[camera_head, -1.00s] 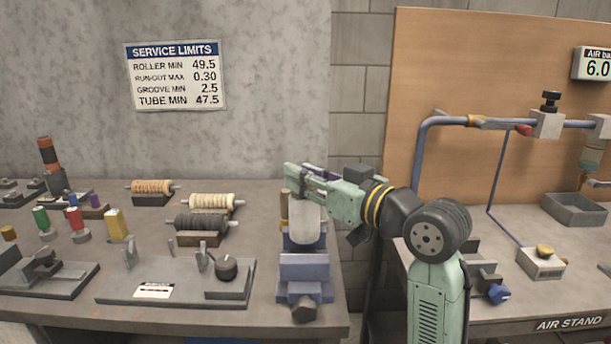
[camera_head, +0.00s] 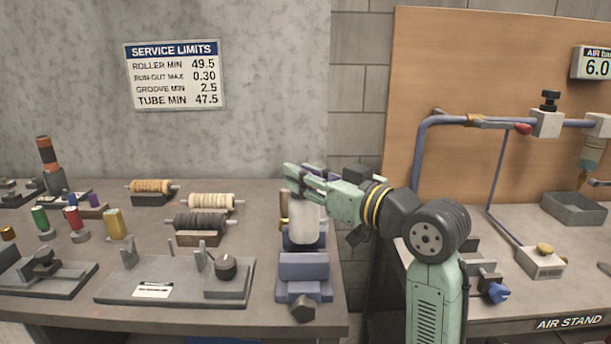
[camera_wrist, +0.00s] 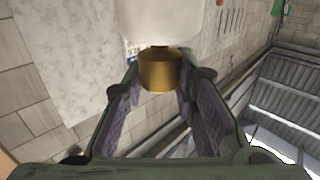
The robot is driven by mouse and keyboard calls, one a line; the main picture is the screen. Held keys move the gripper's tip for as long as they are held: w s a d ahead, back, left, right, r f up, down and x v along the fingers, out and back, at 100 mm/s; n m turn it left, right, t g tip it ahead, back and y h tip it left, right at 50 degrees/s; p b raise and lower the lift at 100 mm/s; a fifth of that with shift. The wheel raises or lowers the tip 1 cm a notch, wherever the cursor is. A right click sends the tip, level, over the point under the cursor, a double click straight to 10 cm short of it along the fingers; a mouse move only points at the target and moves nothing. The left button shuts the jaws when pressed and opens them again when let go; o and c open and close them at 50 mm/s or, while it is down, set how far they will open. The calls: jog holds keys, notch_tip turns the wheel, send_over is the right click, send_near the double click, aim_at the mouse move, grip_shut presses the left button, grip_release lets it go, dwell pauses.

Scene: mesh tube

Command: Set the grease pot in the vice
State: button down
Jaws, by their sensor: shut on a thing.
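The grease pot (camera_head: 305,224) is a whitish, cloudy cup with a brass cap. My gripper (camera_head: 296,178) reaches in from the right and is shut on the pot near its top. The pot hangs roughly upright below the fingers. In the wrist view the brass cap (camera_wrist: 160,70) sits between the purple-padded fingers, with the pale pot body (camera_wrist: 160,20) beyond it. The blue vice (camera_head: 304,268) stands at the bench's right edge, directly below the pot. The pot's lower end overlaps the vice's jaws; I cannot tell whether they touch.
A grey fixture plate (camera_head: 175,282) with posts lies left of the vice. Ribbed rollers (camera_head: 202,222) rest on cradles behind it. A gap separates this bench from the air stand (camera_head: 570,323) at right, where a blue pipe frame (camera_head: 420,165) rises.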

aim_at(315, 208)
jog(key=shift+f+b, duration=2.05)
jog(key=shift+f, duration=0.55)
dwell(1.7)
jog(key=c, duration=1.2)
grip_release()
